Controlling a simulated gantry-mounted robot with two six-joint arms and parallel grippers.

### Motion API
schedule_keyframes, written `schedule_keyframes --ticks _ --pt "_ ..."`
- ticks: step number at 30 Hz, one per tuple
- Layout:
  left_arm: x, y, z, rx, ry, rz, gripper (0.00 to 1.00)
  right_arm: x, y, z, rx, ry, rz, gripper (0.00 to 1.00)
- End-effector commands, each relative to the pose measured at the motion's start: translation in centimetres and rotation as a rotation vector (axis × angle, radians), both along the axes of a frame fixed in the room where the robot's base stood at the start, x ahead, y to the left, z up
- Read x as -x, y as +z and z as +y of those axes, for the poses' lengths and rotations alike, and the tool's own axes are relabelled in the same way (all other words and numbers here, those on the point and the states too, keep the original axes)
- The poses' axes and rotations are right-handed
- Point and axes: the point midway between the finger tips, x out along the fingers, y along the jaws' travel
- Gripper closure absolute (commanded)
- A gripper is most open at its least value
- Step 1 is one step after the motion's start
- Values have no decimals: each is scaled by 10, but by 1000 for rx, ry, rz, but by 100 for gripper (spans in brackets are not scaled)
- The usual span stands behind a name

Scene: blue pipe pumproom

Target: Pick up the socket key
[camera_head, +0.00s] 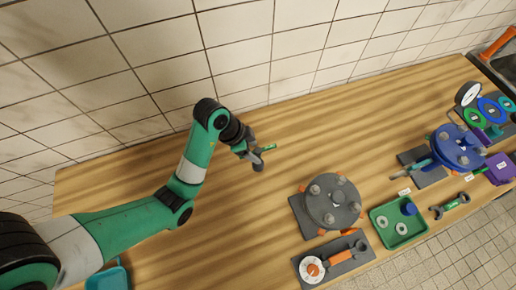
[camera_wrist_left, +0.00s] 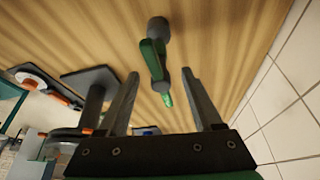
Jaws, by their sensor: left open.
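The socket key has a green grip and dark grey ends. In the left wrist view the socket key (camera_wrist_left: 153,58) lies over the wooden table, with its near end between my fingers and its far end beyond the fingertips. My left gripper (camera_wrist_left: 160,74) is open, with a visible gap on both sides of the key. In the head view my left gripper (camera_head: 250,148) is low over the back middle of the table, and the green part of the key (camera_head: 269,147) shows just to its right; the rest is partly hidden. My right gripper is not in view.
A grey round flange (camera_head: 333,202) with bolts stands right of the gripper. A green tray (camera_head: 398,222), a wrench (camera_head: 451,205) and a blue flange (camera_head: 458,147) are farther right. The tiled wall (camera_head: 240,50) is close behind. The table (camera_head: 330,125) between is clear.

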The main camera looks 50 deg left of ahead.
Motion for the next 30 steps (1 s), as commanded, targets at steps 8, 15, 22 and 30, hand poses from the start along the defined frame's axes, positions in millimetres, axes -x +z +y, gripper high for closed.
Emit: schedule_keyframes --ticks 8,15,22,30 --pt "-6 -19 -4 1 -1 2 33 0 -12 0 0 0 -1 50" --pt "-20 -56 -11 1 -1 3 33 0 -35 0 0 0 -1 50" --pt "-23 -60 -13 0 0 0 33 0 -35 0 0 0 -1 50" --pt "-23 -60 -12 1 0 0 69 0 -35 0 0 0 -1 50"
